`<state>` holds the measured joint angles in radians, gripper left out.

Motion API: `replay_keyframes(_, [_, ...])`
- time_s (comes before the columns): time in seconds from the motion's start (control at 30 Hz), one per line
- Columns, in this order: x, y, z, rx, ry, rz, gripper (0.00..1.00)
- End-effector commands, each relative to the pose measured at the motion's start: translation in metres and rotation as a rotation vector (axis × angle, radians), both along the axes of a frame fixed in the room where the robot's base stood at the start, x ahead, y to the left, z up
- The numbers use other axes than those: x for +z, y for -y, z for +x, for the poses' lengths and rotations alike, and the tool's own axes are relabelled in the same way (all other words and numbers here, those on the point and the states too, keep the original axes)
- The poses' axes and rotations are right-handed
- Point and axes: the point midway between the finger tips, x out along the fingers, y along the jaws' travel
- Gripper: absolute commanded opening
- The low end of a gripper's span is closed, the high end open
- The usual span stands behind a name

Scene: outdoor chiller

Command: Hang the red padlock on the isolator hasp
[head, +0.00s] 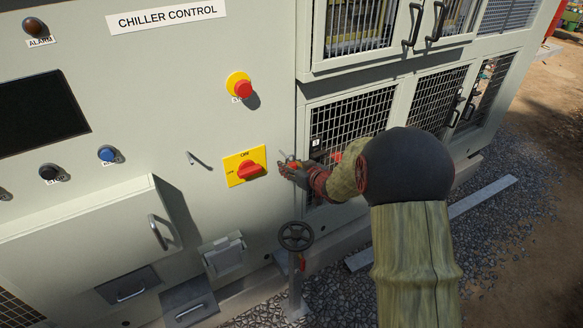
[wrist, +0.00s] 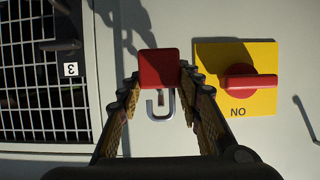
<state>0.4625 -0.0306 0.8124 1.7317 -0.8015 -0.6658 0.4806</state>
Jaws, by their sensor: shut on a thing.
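My gripper (wrist: 160,85) is shut on the red padlock (wrist: 159,68), with a finger on each side of its body. The padlock's grey shackle (wrist: 161,104) shows as a hook shape with one side seemingly open. In the head view my gripper (head: 287,164) is just right of the isolator, and the padlock is small and mostly hidden by the fingers. The isolator is a yellow plate with a red handle (head: 250,171); it also shows right of the padlock in the wrist view (wrist: 238,80). Padlock and isolator are apart. I cannot clearly make out the hasp.
A small grey metal rod (head: 193,158) sticks out left of the isolator. A red emergency button (head: 243,89) is above it. A handwheel (head: 295,236) stands below my gripper. A mesh door (head: 350,118) is to the right.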

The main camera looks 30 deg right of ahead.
Motion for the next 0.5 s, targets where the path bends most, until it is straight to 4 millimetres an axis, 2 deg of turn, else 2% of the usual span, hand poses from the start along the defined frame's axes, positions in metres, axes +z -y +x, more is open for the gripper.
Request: replay_keyframes(0.5, [0.001, -0.001, 0.024, 0.0, 0.0, -0.001, 0.0])
